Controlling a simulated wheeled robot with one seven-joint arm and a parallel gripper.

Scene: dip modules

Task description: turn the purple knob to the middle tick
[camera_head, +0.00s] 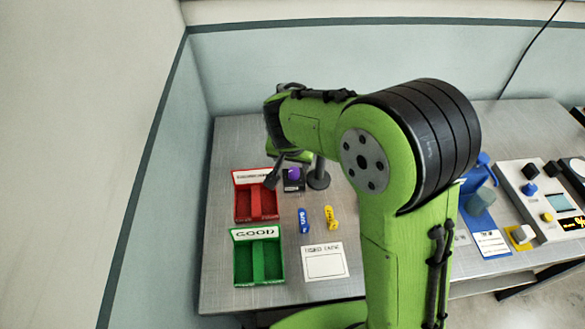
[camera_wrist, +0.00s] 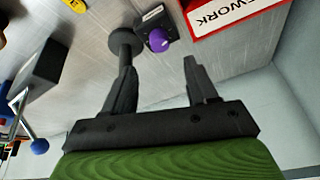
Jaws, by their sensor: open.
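The purple knob (camera_wrist: 158,40) sits on a small dark box (camera_wrist: 152,20) with a pale label on one face. In the head view the purple knob (camera_head: 293,174) shows beside my gripper (camera_head: 282,180), partly crowded by my arm. In the wrist view my gripper (camera_wrist: 160,66) is open, with nothing between its fingers. The knob lies beyond the fingertips, roughly in line with the gap and apart from them. The tick marks and the knob's pointer are too small to make out.
A dark round-based post (camera_head: 318,178) stands right beside the knob box. A red tray (camera_head: 238,206) and a green tray (camera_head: 240,268) marked GOOD lie to the left. Blue (camera_head: 304,220) and yellow (camera_head: 331,217) pieces and a white card (camera_head: 325,262) lie nearer. Devices stand at right.

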